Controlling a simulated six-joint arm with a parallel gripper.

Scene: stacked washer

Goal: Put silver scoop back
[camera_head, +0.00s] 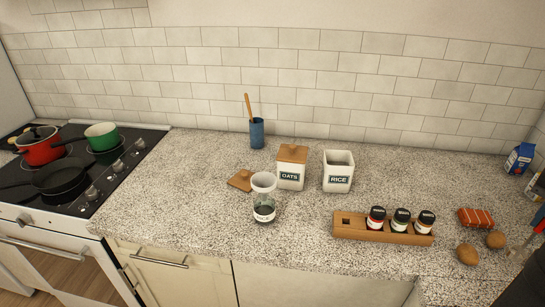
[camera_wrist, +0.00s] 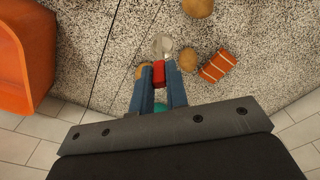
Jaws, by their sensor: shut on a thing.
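My gripper (camera_wrist: 158,88) is shut on the red handle (camera_wrist: 172,75) of the silver scoop in the wrist view. The scoop's shiny silver head (camera_wrist: 162,45) points away from me, over the speckled counter. In the head view my gripper (camera_head: 527,246) is only partly visible at the right edge, near the potatoes, with a bit of red beside it. The white RICE canister (camera_head: 338,169) stands open at the middle back. The white OATS canister (camera_head: 291,172) beside it has its wooden lid on.
A dark-filled jar (camera_head: 264,213) has a white funnel-like piece (camera_head: 264,182) on top. A wooden lid (camera_head: 240,180) lies beside it. A wooden rack (camera_head: 383,231) holds three spice jars. Potatoes (camera_head: 468,254) and a striped orange piece (camera_head: 475,217) lie at right. A blue holder (camera_head: 257,134) stands behind.

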